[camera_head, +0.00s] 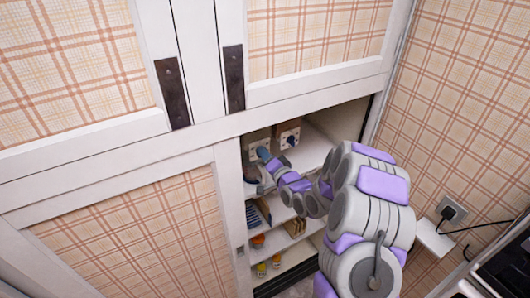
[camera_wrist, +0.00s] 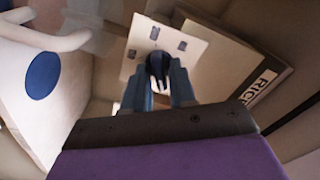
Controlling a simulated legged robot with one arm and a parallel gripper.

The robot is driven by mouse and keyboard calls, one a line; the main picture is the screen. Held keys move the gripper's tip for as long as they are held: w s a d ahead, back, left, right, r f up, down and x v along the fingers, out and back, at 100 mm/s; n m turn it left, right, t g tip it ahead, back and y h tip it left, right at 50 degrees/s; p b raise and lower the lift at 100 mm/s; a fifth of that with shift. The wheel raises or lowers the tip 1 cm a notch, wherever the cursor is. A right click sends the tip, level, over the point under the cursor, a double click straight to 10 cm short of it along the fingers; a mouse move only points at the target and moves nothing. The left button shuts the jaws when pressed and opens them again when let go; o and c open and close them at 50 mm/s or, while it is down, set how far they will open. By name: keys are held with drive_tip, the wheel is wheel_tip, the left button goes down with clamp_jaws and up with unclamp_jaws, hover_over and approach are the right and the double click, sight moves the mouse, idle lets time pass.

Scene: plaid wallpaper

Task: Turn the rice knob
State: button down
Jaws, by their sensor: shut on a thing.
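In the wrist view, the rice dispenser is a cardboard-brown box (camera_wrist: 222,68) with a dark "RICE" label on its right side. Its pale front plate (camera_wrist: 178,42) carries a dark blue knob (camera_wrist: 157,65). My gripper (camera_wrist: 160,82) has its two blue-grey fingers on either side of the knob, shut on it. The fingers hide part of the knob. In the head view, my arm reaches into the open cabinet, and my gripper (camera_head: 265,155) is at a box's pale front plate (camera_head: 258,145). The held knob is hidden there.
A second box with a knob (camera_head: 290,139) stands to the right on the same shelf. Lower shelves (camera_head: 292,254) hold several small items. At the wrist view's left is a pale panel with a blue disc (camera_wrist: 42,76). A plug (camera_head: 448,212) is on the right wall.

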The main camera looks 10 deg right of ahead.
drive_tip(key=shift+f+m, duration=0.15)
drive_tip(key=shift+m, duration=0.25)
drive_tip(key=c, duration=1.3)
unclamp_jaws()
drive_tip(key=shift+c, duration=0.2)
drive_tip(key=shift+o, duration=0.8)
drive_tip(key=shift+w+d, duration=0.1)
drive_tip(key=shift+w, duration=0.05)
drive_tip(key=p+v, duration=0.8)
drive_tip(key=v, duration=0.9)
drive_tip(key=shift+p, duration=0.3)
